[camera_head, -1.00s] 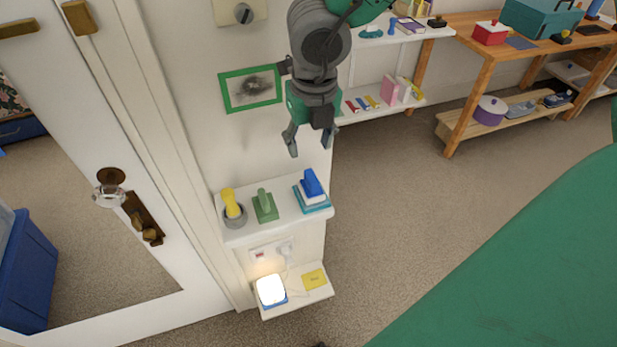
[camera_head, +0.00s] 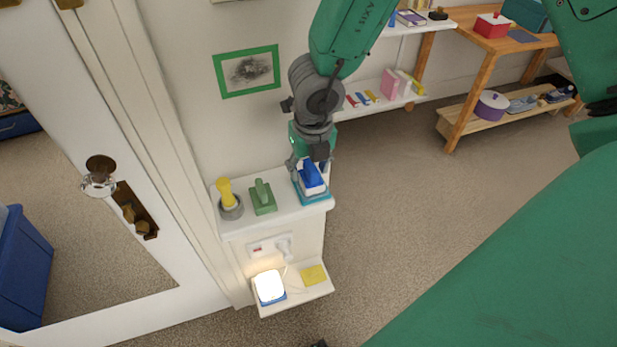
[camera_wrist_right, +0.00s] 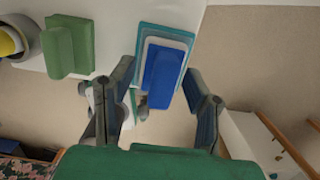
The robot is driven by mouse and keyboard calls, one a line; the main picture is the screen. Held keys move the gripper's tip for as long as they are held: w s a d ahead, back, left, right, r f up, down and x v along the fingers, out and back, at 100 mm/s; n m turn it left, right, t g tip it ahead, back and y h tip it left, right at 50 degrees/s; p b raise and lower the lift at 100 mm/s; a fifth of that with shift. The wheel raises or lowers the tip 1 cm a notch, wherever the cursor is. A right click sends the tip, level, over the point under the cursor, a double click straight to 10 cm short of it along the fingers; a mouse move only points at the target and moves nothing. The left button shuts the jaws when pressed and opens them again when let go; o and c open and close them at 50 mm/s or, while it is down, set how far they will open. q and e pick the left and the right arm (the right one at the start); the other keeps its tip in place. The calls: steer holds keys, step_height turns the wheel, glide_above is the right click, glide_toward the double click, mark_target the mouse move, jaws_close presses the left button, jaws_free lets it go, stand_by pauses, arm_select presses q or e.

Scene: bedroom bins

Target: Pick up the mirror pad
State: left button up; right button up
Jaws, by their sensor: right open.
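A pad with a blue handle and a white base, which I take to be the mirror pad (camera_head: 312,180), sits on a teal tray (camera_head: 318,199) at the right end of the white shelf. My right gripper (camera_head: 311,170) is open, pointing down just over the pad. In the right wrist view, the blue handle (camera_wrist_right: 163,78) shows between and ahead of the two spread fingertips of this gripper (camera_wrist_right: 163,88). No contact with the handle is clear. My left gripper is not in view.
A green handled block (camera_head: 262,197) and a yellow-handled thing in a grey holder (camera_head: 228,197) stand left of the pad on the shelf (camera_head: 274,221). Below are a lit lamp (camera_head: 269,286) and a yellow sponge-like block (camera_head: 313,275). A green-framed picture (camera_head: 247,71) hangs behind.

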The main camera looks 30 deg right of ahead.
steer(key=shift+d, duration=0.25)
jaws_close()
steer(key=shift+a, duration=0.1)
